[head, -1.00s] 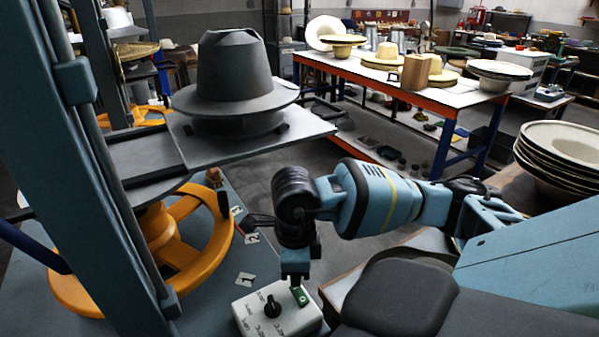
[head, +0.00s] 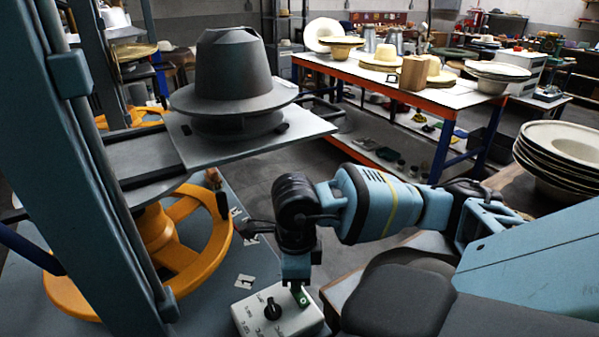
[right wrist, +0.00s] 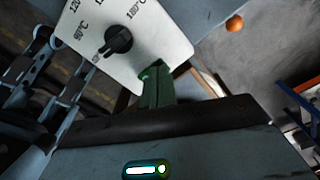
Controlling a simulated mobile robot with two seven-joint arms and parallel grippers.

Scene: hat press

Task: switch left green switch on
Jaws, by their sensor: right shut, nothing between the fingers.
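The green switch (head: 301,296) sits on the right part of a white control box (head: 252,319) at the bottom of the head view. My right gripper (head: 297,277) is shut and empty, pointing down right at the switch and covering part of it. Whether it touches the switch cannot be told. My left gripper is out of view.
A black knob (head: 272,309) is left of the switch. An orange handwheel (head: 205,255) and a press plate (head: 235,148) bearing a grey hat form (head: 233,75) stand to the left. A table of hats (head: 460,95) is behind.

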